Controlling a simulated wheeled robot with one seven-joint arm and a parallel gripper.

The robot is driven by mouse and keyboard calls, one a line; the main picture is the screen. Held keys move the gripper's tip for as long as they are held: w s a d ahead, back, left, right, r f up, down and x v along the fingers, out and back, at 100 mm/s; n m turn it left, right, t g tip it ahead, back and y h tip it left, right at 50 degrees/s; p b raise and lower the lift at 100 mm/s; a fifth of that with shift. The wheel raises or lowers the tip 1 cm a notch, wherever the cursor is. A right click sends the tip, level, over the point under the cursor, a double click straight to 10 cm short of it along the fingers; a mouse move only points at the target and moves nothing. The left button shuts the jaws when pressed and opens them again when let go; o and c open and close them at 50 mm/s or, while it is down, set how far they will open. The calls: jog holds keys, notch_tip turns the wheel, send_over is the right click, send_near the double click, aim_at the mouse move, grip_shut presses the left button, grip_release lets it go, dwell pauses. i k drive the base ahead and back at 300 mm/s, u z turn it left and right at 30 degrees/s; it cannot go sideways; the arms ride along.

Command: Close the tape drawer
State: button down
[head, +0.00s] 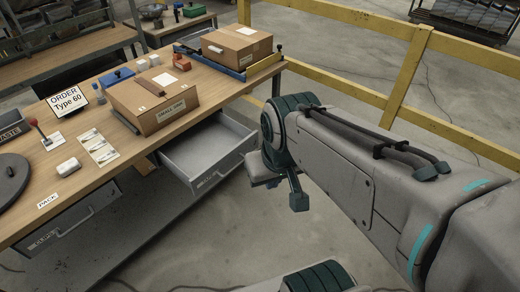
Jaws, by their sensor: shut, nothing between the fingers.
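An open grey drawer (195,153) sticks out from under the right part of the wooden workbench (120,154). It looks empty. Its front panel faces the lower right and has a handle and a small label that I cannot read clearly. A second grey drawer (72,222) with a bar handle is under the left part of the bench, and its label is also hard to read. My gripper (298,204) is shut and empty, pointing down just to the right of the open drawer's front, apparently apart from it.
A cardboard box (152,106) sits on the bench above the open drawer, and another box (237,46) is behind it. A yellow railing (400,82) runs behind my arm. Bare concrete floor lies in front of the drawers.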

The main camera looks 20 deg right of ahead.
aim_at(203, 154)
jog(key=u, duration=0.75)
jog(key=i, duration=0.85)
jog(key=z, duration=0.5)
jog(key=i, duration=0.55)
jog(key=z, duration=0.5)
